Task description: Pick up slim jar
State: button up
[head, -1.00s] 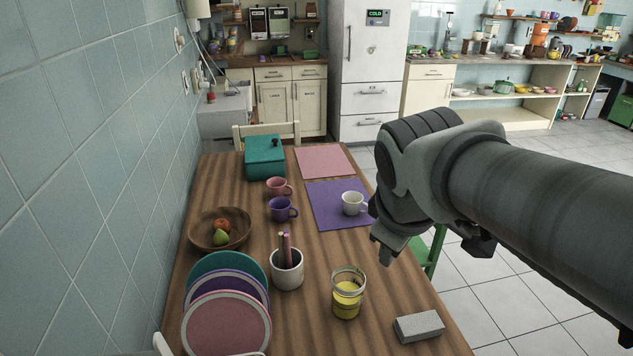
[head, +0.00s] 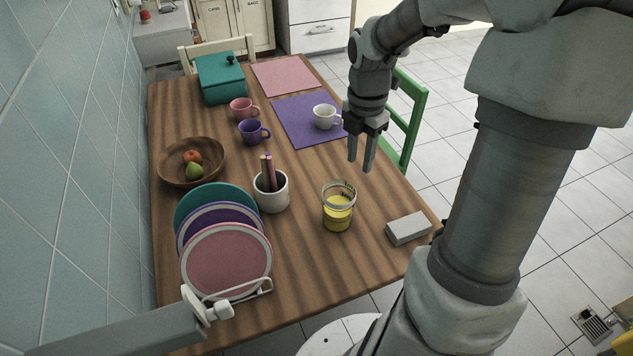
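A clear glass jar (head: 338,207) with yellow contents stands upright on the wooden table, right of centre; it is the only thing here that looks like the slim jar. Its upper part is clear, with dark marks near the rim. My gripper (head: 361,162) points down above the table's right side, behind and a little right of the jar. Its two fingers are apart with nothing between them, and it does not touch the jar.
A white pot (head: 271,194) with pencils stands close left of the jar, and a grey block (head: 408,229) lies to its right. Plates in a rack (head: 227,262) stand front left. A white mug (head: 325,117) sits on the purple mat (head: 289,124) behind. Bare table lies before the jar.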

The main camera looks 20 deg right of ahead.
jog(key=b, duration=0.4)
send_near(338, 207)
jog(key=d+f, duration=0.4)
jog(key=f, duration=0.3)
jog(key=shift+a+f+b, duration=0.2)
jog(key=shift+f+b, duration=0.3)
jog(key=shift+f, duration=0.8)
jog(key=shift+a+f+b, duration=0.15)
jog(key=shift+f+b, duration=0.35)
jog(key=shift+f, duration=0.85)
jog(key=shift+c, duration=0.3)
grip_shut()
jog(key=shift+r, duration=0.1)
